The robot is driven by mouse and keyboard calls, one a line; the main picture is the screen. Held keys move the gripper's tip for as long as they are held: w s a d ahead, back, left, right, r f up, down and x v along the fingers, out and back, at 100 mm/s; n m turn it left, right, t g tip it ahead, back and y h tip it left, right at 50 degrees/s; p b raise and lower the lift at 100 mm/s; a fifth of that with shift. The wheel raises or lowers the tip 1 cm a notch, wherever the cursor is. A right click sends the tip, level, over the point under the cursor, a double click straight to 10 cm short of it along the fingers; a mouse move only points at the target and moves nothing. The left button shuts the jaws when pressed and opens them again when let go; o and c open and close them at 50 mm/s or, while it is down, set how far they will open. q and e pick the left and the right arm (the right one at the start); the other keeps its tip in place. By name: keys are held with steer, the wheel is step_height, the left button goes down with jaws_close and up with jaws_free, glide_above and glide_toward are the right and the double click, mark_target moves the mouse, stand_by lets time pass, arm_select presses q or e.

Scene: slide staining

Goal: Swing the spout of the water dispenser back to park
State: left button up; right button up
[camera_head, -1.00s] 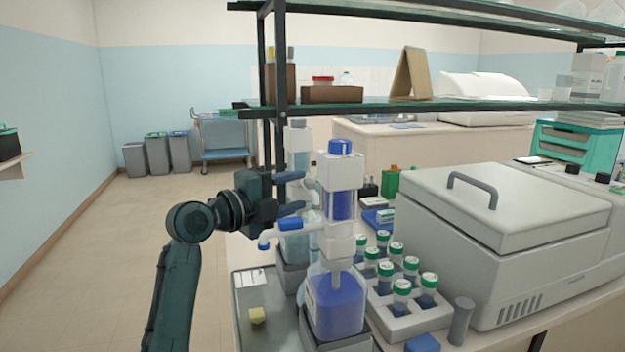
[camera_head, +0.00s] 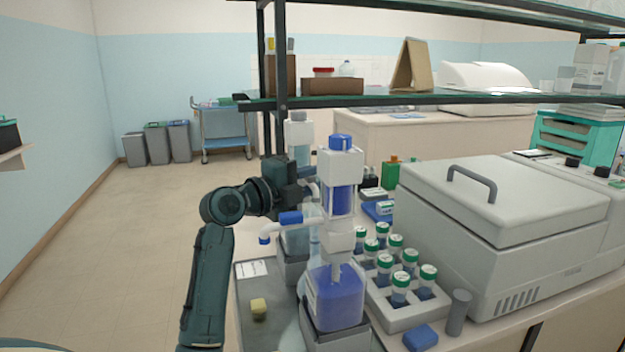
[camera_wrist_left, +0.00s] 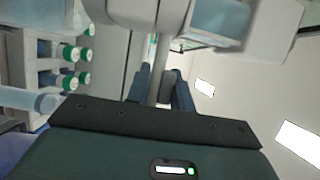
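The water dispenser (camera_head: 298,130), with a white head and pale liquid, stands behind a similar dispenser with blue liquid (camera_head: 335,295). My left gripper (camera_head: 307,173) is at the water dispenser's upper part, its fingertips partly hidden behind the blue dispenser. In the left wrist view, the two blue fingers (camera_wrist_left: 162,92) stand apart, one on each side of a pale tube, apparently the water spout (camera_wrist_left: 157,75). Firm contact is not clear. My right gripper is not in view.
A rack (camera_head: 393,317) of green-capped bottles stands right of the dispensers. A large grey lidded machine (camera_head: 500,230) is farther right. A glass shelf (camera_head: 400,99) spans above.

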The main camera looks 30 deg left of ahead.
arm_select(q)
jaws_close()
